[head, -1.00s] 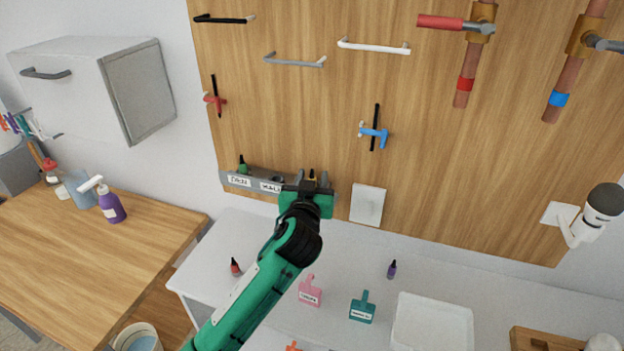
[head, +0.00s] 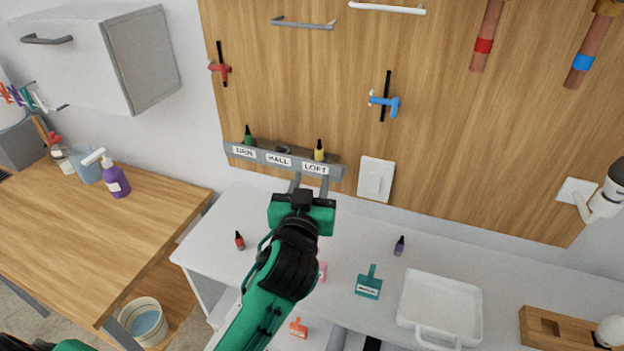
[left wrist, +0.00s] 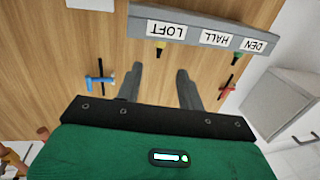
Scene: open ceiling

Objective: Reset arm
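My left gripper (head: 311,184) is in front of and below the wall rack (head: 233,149), near its LOFT end. Its two fingers are apart with nothing between them, as the left wrist view (left wrist: 161,76) shows. The rack has labels DEN, HALL and LOFT. A green bottle (head: 249,136) stands at DEN and a yellow bottle (head: 319,150) at LOFT. The HALL place (head: 283,149) shows only a dark ring and no bottle. My right gripper is not in view.
A red bottle (head: 239,241), a purple bottle (head: 399,246), a teal tool (head: 369,284) and a white tray (head: 466,290) are on the white table. A white switch plate (head: 376,179) is right of the rack. The wooden table (head: 90,240) is at left.

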